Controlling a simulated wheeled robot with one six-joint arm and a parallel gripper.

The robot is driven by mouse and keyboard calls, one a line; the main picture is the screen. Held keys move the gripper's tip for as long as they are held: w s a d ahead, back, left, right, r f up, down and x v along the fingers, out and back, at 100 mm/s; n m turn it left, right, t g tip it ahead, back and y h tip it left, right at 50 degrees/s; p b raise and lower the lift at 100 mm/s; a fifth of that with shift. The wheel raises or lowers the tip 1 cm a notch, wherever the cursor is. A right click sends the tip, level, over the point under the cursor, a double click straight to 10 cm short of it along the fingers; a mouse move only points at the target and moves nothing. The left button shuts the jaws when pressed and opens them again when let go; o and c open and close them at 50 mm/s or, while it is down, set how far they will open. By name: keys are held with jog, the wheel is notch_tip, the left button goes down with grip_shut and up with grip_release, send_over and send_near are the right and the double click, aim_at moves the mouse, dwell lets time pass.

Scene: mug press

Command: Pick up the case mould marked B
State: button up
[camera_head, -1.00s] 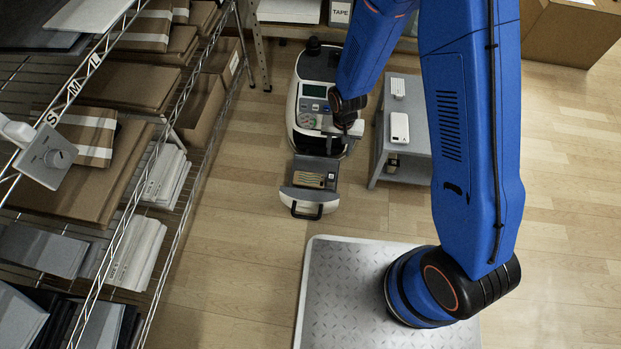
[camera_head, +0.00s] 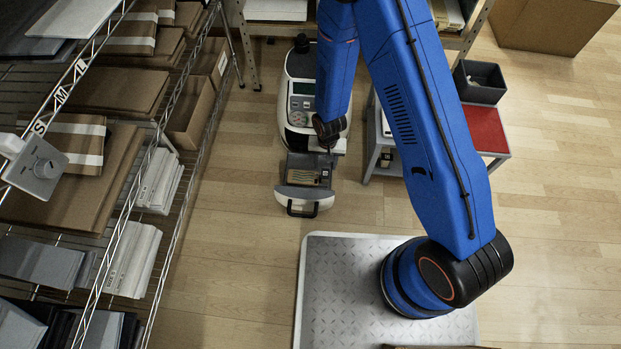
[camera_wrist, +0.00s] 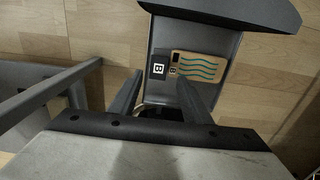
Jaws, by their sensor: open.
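The case mould marked B (camera_wrist: 158,68) lies in the pulled-out drawer (camera_wrist: 229,43) of the press; its dark tab carries a white B label. A tan phone case with teal wavy lines (camera_wrist: 200,67) lies beside the tab, seemingly on the mould. In the head view the case (camera_head: 304,178) shows small in the drawer, below the white press (camera_head: 302,88). My gripper (camera_wrist: 160,82) is open in the wrist view, its two fingers over the near part of the drawer, on either side of the B tab's line. Contact cannot be told.
A grey side table stands right of the press, with a red mat (camera_head: 484,129) and a black bin (camera_head: 480,82). Wire shelving with cartons (camera_head: 110,90) runs along the left. The wooden floor (camera_head: 240,220) between shelving and drawer is clear.

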aim_at(325, 174)
jog(key=shift+s+d+f, duration=0.1)
jog(key=shift+f, duration=1.9)
jog(key=shift+s+d+f, duration=0.1)
jog(key=shift+f, duration=1.85)
grip_shut()
